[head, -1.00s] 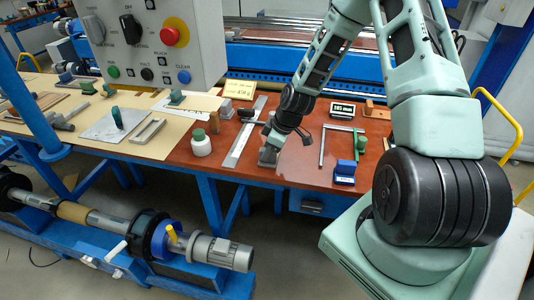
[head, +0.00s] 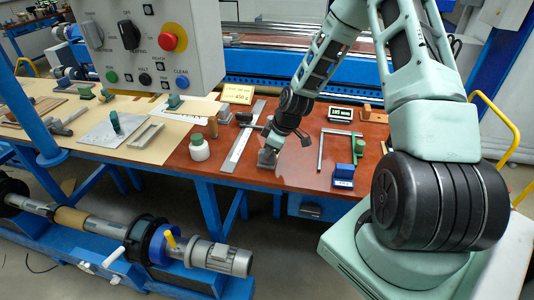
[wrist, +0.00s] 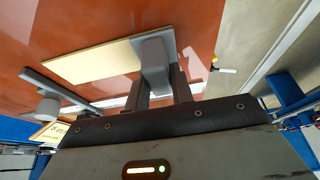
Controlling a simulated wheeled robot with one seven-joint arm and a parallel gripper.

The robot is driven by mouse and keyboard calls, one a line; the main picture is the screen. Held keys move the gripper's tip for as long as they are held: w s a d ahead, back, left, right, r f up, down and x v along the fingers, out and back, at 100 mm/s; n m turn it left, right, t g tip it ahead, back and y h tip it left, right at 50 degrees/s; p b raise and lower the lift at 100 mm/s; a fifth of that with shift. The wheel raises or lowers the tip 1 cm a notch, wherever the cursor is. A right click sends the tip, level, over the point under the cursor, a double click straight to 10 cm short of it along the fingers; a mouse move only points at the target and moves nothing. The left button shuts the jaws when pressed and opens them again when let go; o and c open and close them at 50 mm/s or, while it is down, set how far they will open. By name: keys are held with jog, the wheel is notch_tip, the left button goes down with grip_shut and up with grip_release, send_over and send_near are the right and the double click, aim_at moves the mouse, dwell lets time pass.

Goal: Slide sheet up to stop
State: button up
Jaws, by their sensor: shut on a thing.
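My gripper (wrist: 158,92) is shut on a grey block (wrist: 153,56), low over the red-brown bench top. The block also shows in the head view (head: 267,157), near the bench's front edge. A cream sheet (wrist: 95,62) lies flat on the bench, with the block at its near end. Whether the block presses on the sheet or only against its edge I cannot tell. A grey bar (wrist: 58,90), which looks like the stop, runs along the sheet's far end, with a narrow gap between them.
A yellow sign (head: 237,94) stands at the back.

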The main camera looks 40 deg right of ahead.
jog(key=shift+w+d, duration=0.85)
jog(key=shift+d, duration=0.25)
jog(key=o, duration=1.1)
jog(key=shift+c, duration=0.2)
jog(key=b+v, duration=0.3)
jog(key=v, duration=1.4)
jog(key=shift+s+r, duration=0.15)
jog(key=shift+s, duration=0.05)
